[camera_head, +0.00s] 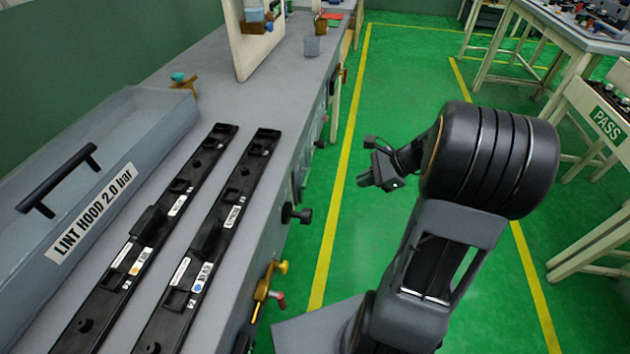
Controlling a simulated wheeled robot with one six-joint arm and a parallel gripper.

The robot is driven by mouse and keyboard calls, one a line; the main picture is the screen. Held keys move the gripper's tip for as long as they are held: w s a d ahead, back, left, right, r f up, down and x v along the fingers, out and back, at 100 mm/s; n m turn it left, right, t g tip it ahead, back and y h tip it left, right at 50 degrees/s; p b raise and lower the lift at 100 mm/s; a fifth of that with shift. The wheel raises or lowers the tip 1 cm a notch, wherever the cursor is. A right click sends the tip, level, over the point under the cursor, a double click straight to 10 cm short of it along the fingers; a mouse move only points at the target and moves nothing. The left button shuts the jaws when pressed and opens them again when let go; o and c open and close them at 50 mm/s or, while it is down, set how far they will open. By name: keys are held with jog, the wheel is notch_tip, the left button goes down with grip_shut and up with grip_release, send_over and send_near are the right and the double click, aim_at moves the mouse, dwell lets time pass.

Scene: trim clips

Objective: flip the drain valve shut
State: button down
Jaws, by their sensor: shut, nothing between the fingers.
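A brass valve (264,284) with a yellow knob and a red-tipped end sticks out from the front of the grey bench, low and left of centre. It looks like the drain valve, but no label on it can be read. Whether its handle stands open or shut cannot be told from this view. My gripper (367,180) is in the air over the green floor, right of the bench front and above and to the right of the valve. It is shut and empty, apart from the valve.
Two black trim strips (226,220) and a grey lint hood (120,148) with a black handle lie on the bench. A black knob (297,214) juts from the bench front. Smaller fittings (342,75) stick out farther back. The green aisle (385,70) is clear; tables stand right.

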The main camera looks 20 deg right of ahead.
aim_at(307, 181)
jog(key=w+r+m, duration=0.1)
jog(key=w+a+r+m+t+y, duration=0.1)
jog(key=r+m, duration=0.1)
jog(key=shift+w+r+m, duration=0.1)
jog(key=shift+w+m, duration=0.05)
jog(key=shift+m, duration=0.15)
jog(key=b+x, duration=0.2)
jog(key=x, duration=0.5)
jog(key=b+x, duration=0.2)
jog(key=x, duration=0.5)
jog(key=shift+w+a+r, duration=0.2)
jog(key=shift+r, duration=0.15)
jog(key=shift+d+f+t, duration=0.1)
jog(key=shift+t, duration=0.2)
